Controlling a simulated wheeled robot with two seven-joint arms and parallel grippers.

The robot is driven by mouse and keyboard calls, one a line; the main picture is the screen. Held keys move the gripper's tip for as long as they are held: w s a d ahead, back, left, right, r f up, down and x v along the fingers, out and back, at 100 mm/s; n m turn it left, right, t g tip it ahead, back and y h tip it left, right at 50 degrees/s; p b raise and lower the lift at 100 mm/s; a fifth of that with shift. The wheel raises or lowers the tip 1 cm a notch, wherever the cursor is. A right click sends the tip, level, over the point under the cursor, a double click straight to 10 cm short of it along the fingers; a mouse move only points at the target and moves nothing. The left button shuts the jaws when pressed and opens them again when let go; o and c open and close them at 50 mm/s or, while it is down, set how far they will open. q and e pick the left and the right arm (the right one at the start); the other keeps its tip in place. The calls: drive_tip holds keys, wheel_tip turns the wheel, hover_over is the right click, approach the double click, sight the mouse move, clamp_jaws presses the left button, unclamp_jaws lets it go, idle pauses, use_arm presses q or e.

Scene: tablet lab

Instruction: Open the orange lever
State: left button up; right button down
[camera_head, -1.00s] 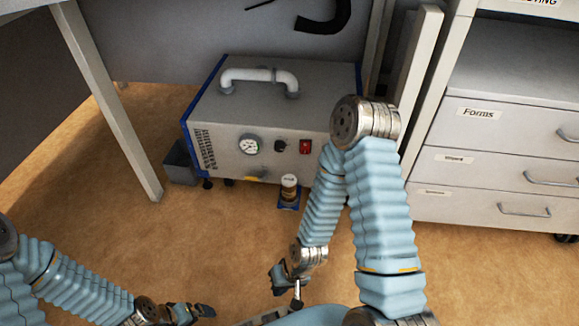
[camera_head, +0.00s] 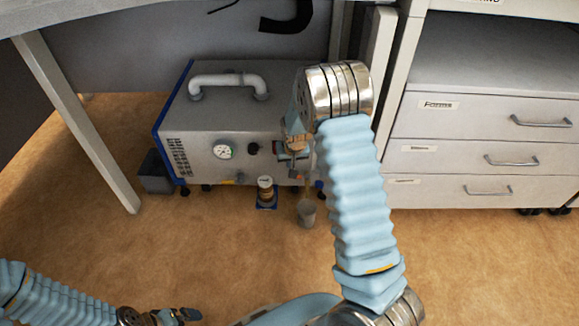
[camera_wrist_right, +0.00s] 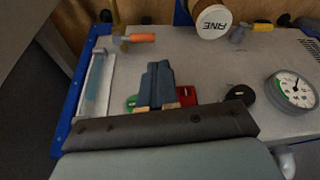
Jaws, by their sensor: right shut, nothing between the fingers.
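The orange lever (camera_wrist_right: 140,38) lies near the edge of the grey machine's panel in the right wrist view, left of centre. In the head view a small orange spot (camera_head: 297,174) low on the machine's right side looks like it. My right gripper (camera_wrist_right: 157,68) is shut and empty. Its fingertips point toward the lever and appear a short way from it, over the panel with the red and green switches. In the head view the right gripper (camera_head: 296,146) is in front of the machine, partly hidden by my arm. My left gripper (camera_head: 187,314) hangs low at the left, away from the machine.
The grey machine (camera_head: 225,120) has a pipe handle and a gauge (camera_head: 222,152). A small jar (camera_head: 265,186) and a small grey cup (camera_head: 307,213) stand before it. A table leg (camera_head: 80,120) is at left, a drawer cabinet (camera_head: 470,160) at right.

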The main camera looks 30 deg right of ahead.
sight(299, 177)
drive_tip(key=shift+w+d+r, duration=0.3)
drive_tip(key=shift+d+r, duration=0.1)
drive_tip(key=shift+r, duration=0.2)
drive_tip(key=b+x, duration=0.2)
drive_tip(key=x, duration=0.8)
